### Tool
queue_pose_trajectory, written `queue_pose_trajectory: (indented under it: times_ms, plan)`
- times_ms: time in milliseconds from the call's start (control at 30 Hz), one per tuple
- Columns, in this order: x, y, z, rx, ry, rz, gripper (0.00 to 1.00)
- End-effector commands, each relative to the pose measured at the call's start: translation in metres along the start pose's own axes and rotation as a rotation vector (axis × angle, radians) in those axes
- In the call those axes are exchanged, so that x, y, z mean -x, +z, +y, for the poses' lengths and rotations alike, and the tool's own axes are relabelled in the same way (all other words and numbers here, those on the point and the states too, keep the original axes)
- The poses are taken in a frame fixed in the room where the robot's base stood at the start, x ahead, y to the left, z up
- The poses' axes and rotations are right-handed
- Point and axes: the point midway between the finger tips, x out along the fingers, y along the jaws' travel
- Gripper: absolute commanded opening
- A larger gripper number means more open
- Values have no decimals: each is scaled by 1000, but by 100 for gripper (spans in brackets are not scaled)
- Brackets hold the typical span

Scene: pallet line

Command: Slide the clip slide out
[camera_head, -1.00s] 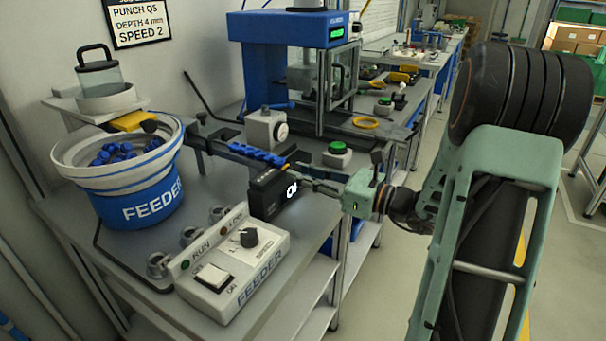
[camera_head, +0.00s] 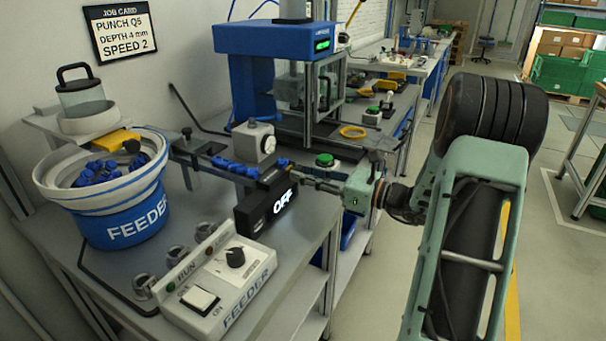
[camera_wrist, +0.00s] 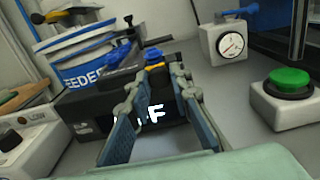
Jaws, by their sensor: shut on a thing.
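A black box with a lit white "OFF" (camera_head: 268,210) stands at the table's edge, below the end of a rail with blue pieces (camera_head: 235,168). A small yellow-orange piece (camera_head: 283,162), seemingly the clip slide, shows at the rail end above the box. It also shows in the wrist view (camera_wrist: 154,67), between the fingertips, with blue just behind it. My gripper (camera_head: 293,170) reaches in from the right, its fingers shut at this piece above the box. In the wrist view, my gripper (camera_wrist: 160,74) partly covers the box and its lettering. The exact contact is too small to see.
A blue-and-white feeder bowl (camera_head: 118,215) stands left, with a feeder control box (camera_head: 218,288) in front. A grey box with a dial (camera_head: 254,140), a green button (camera_head: 324,160) and a blue press (camera_head: 270,40) stand behind. Floor is clear at right.

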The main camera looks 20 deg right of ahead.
Motion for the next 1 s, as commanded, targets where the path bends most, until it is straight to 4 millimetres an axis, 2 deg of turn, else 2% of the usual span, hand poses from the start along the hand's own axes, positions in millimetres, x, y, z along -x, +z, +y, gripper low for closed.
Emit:
queue_pose_trajectory:
  times_ms: [200,233,400,667,767,867,1000]
  plan:
    - [2,2,-6,5,-16,-1,0]
    - [2,2,-6,5,-17,-1,20]
    - [2,2,-6,5,-15,-1,37]
    - [2,1,-4,4,-11,-1,37]
    - [7,1,-4,4,-12,-1,37]
    - [21,1,-5,4,-15,0,37]
    - [51,1,-5,4,-16,0,37]
